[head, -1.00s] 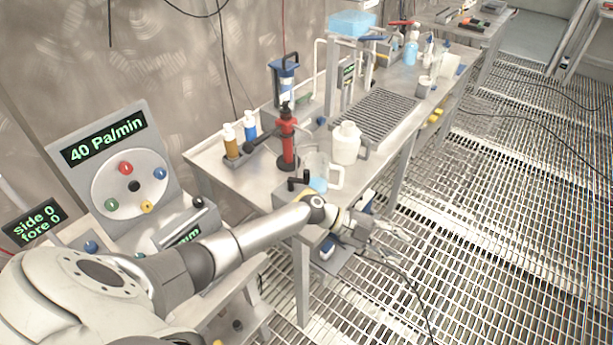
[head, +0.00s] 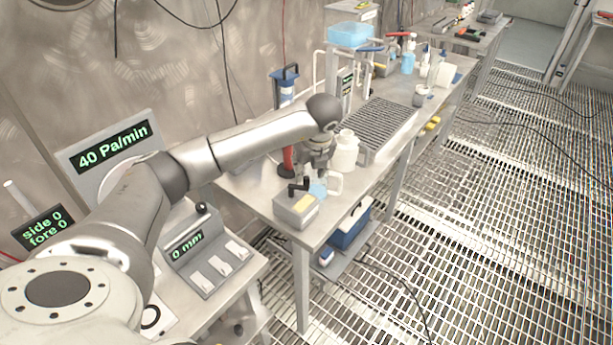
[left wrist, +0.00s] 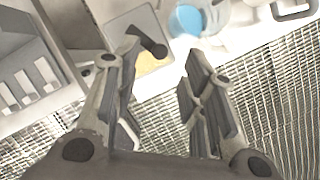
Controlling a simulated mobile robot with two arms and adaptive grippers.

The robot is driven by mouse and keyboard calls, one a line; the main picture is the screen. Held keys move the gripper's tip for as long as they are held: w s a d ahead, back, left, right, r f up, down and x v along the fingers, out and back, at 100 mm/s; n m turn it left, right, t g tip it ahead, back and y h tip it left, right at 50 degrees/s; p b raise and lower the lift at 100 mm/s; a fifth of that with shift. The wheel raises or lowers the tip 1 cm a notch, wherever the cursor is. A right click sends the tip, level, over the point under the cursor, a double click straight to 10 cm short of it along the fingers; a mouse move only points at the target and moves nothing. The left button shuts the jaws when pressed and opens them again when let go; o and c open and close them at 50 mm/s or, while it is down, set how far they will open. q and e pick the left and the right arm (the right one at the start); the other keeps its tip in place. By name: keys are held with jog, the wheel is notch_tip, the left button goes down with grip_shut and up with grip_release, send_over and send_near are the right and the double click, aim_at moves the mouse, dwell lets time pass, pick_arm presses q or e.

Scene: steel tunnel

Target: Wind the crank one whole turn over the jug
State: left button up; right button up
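The crank (head: 298,188) is a black handle on a grey box (head: 296,212) with a yellow patch, at the near corner of the bench. The clear jug (head: 319,189) with blue liquid and a pale handle stands just beside the box. My left gripper (head: 318,172) hangs fingers down above the crank and jug, partly hiding the jug's top. In the left wrist view its two fingers (left wrist: 162,58) are spread and empty. The black crank handle (left wrist: 150,42) shows between the fingertips, and the jug (left wrist: 188,19) lies beyond them. My right gripper is not in view.
A white bottle (head: 345,151) stands close behind the jug, beside a grated tray (head: 382,122). A red pump (head: 288,160) is partly hidden by my left arm. A console (head: 207,262) with a "0 mm" display is at the near left. Grating floor lies right of the bench.

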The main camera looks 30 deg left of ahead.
aim_at(307, 178)
pick_arm(q)
jog(key=p+x, duration=0.1)
jog(key=x, duration=0.5)
jog(key=shift+f, duration=0.35)
grip_shut()
